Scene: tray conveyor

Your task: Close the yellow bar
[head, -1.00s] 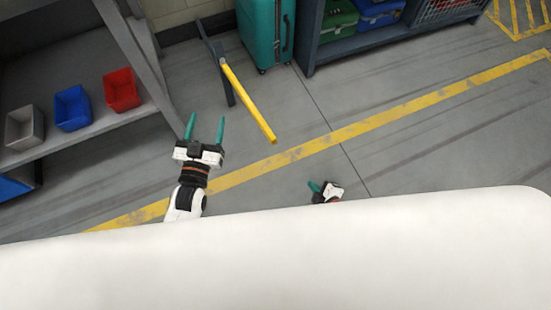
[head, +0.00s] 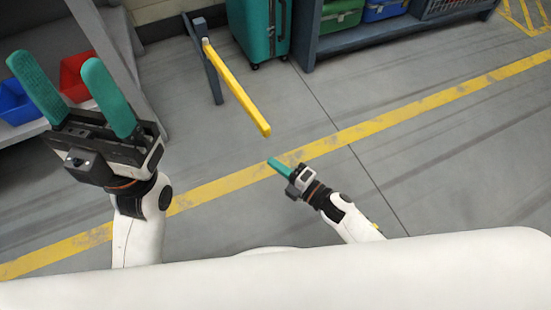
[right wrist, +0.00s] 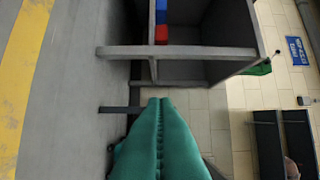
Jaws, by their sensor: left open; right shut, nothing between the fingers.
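The yellow bar (head: 236,88) sticks out from a dark grey post (head: 211,68) and slants down to the right over the floor in the head view. Its free end is near the right gripper. My right gripper (head: 270,160) is shut and empty, a little below the bar's free end, with a gap between them in the picture. Its closed teal fingers fill the lower middle of the right wrist view (right wrist: 160,105), where I cannot make out the yellow bar. My left gripper (head: 58,70) is open and empty, raised at the left, well away from the bar.
A shelf (head: 145,75) with blue (head: 15,100) and red (head: 75,75) bins stands at the left, partly behind my left gripper. A teal suitcase (head: 258,28) and another shelf (head: 345,45) stand at the back. The floor to the right is clear.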

